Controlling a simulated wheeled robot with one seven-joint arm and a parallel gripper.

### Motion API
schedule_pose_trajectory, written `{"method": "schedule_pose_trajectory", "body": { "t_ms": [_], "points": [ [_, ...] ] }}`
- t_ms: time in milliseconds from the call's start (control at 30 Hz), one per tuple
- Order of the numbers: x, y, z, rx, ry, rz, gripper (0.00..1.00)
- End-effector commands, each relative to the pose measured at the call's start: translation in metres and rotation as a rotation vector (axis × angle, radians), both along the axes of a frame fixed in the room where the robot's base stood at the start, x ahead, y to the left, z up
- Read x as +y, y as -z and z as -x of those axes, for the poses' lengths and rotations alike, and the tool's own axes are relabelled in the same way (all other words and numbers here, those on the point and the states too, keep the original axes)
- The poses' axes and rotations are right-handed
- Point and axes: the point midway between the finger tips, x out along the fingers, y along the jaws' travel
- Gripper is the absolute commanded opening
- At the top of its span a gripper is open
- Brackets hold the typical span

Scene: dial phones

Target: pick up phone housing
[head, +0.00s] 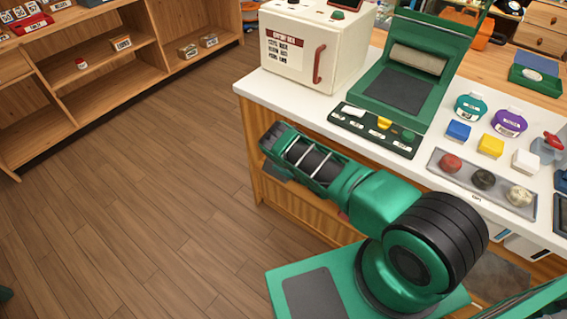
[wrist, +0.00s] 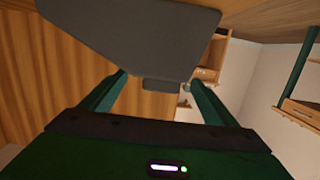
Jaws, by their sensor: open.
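No object can be surely picked out as the phone housing. Small blocks in blue (head: 458,131), yellow (head: 491,146) and white (head: 525,161) stand on the white counter (head: 405,166) at the right of the head view; I cannot tell whether one is a housing. In the wrist view my gripper (wrist: 157,80) shows two green fingers spread apart with nothing held between them. A dark grey panel (wrist: 130,35) fills the top of that view, beyond the fingertips. In the head view my arm reaches left, below the counter's front edge, and its fingers are not clear.
A cream box with a red handle (head: 290,55) and a green press-like machine (head: 393,90) stand on the counter. A grey tray with round knobs (head: 483,182) lies near its front edge. Wooden shelves (head: 100,55) stand at the upper left. The floor (head: 130,200) between is clear.

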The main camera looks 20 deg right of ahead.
Motion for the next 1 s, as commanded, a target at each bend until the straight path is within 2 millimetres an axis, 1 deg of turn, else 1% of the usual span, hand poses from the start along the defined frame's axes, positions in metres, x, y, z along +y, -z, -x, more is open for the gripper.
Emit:
{"method": "schedule_pose_trajectory", "body": {
  "t_ms": [33,100,367,533,600,700,967,1000],
  "points": [
    [0.005,0.001,-0.006,-0.001,-0.003,0.000,0.81],
    [0.010,0.002,-0.013,-0.001,-0.001,-0.001,0.81],
    [0.020,0.003,-0.027,-0.001,0.000,-0.001,0.81],
    [0.034,0.002,-0.047,-0.002,-0.002,-0.001,0.81],
    [0.039,0.004,-0.054,0.000,-0.002,0.000,0.81],
    [0.043,0.005,-0.061,0.001,0.001,0.001,0.81],
    [0.045,0.005,-0.063,0.001,0.001,-0.001,0.81],
    [0.045,0.005,-0.063,0.001,0.001,-0.001,0.77]
  ]
}}
